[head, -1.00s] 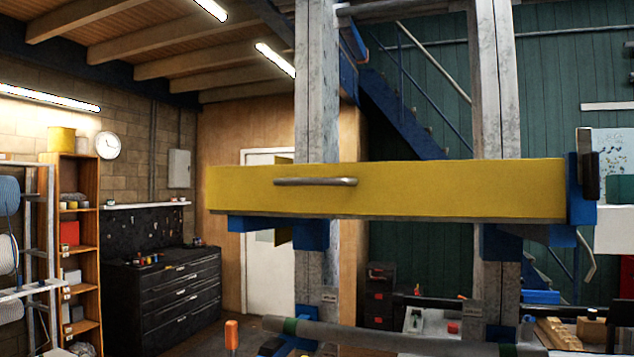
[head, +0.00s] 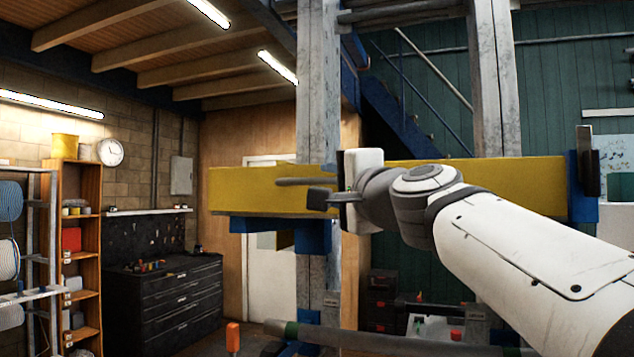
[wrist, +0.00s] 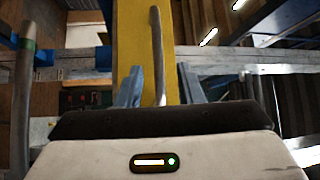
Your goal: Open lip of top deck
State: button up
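The yellow lip (head: 248,193) of the top deck is a long horizontal board across two grey posts in the head view. Its grey bar handle (head: 300,182) is on the front face, left of the middle. My gripper (head: 325,196) is in front of the lip at the handle's right part and hides some of both. In the wrist view the handle (wrist: 157,45) runs along the yellow lip (wrist: 130,40) and down between my two spread fingers (wrist: 160,84). I see a gap on each side of it. Whether the fingers reach around the bar is unclear.
Blue brackets (head: 312,236) sit under the lip, and a blue end piece with a dark upright latch (head: 585,150) is at its right end. A grey roller bar (head: 390,341) crosses below. A black tool cabinet (head: 165,300) and orange shelf (head: 88,200) stand left.

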aim_at(318, 181)
jog(key=p+x, duration=0.1)
jog(key=x, duration=0.5)
jog(key=shift+w+a, duration=0.1)
jog(key=shift+w, duration=0.2)
grip_shut()
